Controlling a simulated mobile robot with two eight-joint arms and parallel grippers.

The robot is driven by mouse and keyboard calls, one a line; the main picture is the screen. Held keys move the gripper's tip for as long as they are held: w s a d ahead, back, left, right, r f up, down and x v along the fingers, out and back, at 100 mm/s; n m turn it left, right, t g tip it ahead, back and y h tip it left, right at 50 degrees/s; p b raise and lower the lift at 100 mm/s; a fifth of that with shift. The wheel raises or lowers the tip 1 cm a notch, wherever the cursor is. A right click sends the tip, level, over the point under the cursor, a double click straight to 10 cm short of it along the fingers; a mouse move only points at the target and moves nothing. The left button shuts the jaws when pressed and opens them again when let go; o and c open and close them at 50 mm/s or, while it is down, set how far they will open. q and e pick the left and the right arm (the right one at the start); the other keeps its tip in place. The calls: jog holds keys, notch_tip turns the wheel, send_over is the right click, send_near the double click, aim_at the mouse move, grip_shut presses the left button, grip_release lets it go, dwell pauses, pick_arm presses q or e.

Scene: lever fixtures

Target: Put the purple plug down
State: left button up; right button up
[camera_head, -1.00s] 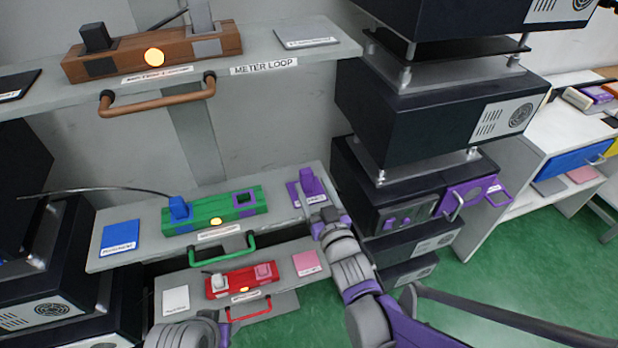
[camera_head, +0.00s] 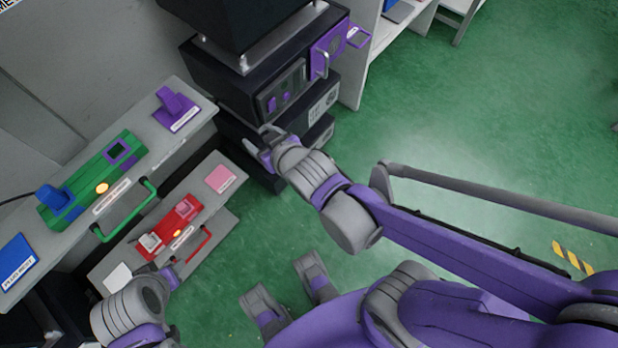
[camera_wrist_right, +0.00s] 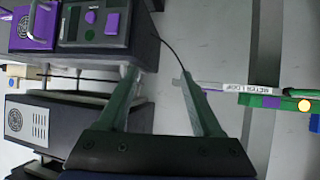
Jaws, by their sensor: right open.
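The purple plug (camera_head: 173,101) stands upright at the right end of the grey shelf, on a flat purple pad with a white label (camera_head: 184,121). My right gripper (camera_head: 263,149) is open and empty, well to the right of the plug and apart from it, in front of the black equipment stack. Its two spread fingers (camera_wrist_right: 160,98) show in the right wrist view with nothing between them. The plug cannot be made out there. My left gripper (camera_head: 166,274) is low at the left, near the red fixture; its jaws are too small and partly hidden to judge.
The green fixture (camera_head: 97,181) on the same shelf has a blue plug (camera_head: 52,197), a lit lamp and an empty purple-rimmed socket (camera_head: 120,151). A red fixture (camera_head: 172,226) sits on the lower shelf. The black stack (camera_head: 228,82) stands close behind my right gripper. Green floor at right is open.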

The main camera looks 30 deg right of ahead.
jog(key=s+d+f+g, duration=0.2)
jog(key=s+g, duration=0.1)
jog(key=s, duration=0.4)
jog(key=s+d+f+m+g, duration=0.1)
jog(key=s+d+f+g, duration=0.1)
jog(key=s, duration=0.5)
jog(key=shift+s+d+f+g+h, duration=0.25)
jog(key=shift+f+g+h, duration=0.2)
jog(key=shift+g, duration=0.45)
